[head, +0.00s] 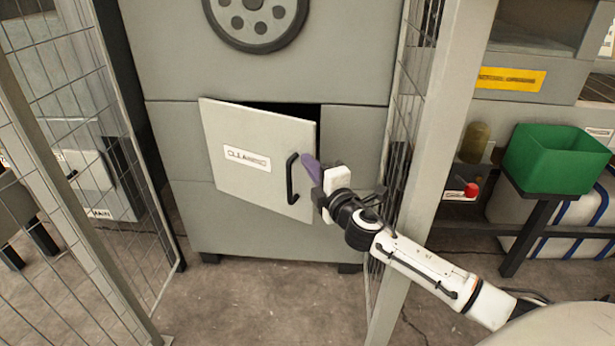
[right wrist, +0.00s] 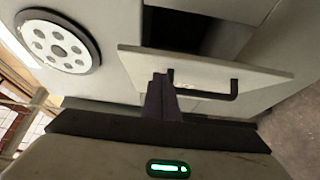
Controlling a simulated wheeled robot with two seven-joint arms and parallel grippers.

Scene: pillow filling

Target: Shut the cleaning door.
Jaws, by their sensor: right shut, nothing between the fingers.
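The cleaning door (head: 240,150) is a grey hinged panel with a label and a black bar handle (head: 292,179) at its right side. It stands ajar, with a dark gap above it and at its right edge. My right gripper (head: 310,166) is shut and empty, its purple fingers close to the top of the handle; I cannot tell if they touch. In the right wrist view the shut fingers (right wrist: 160,90) show in front of the door (right wrist: 205,68), beside one end of the handle (right wrist: 233,90). My left gripper is not in view.
The grey machine (head: 350,130) with a round vent disc (head: 255,18) stands behind the door. Mesh fence panels (head: 85,150) stand on the left, and a post (head: 440,130) stands close beside my right arm. A green bin (head: 555,160) is at the right. Floor in front is clear.

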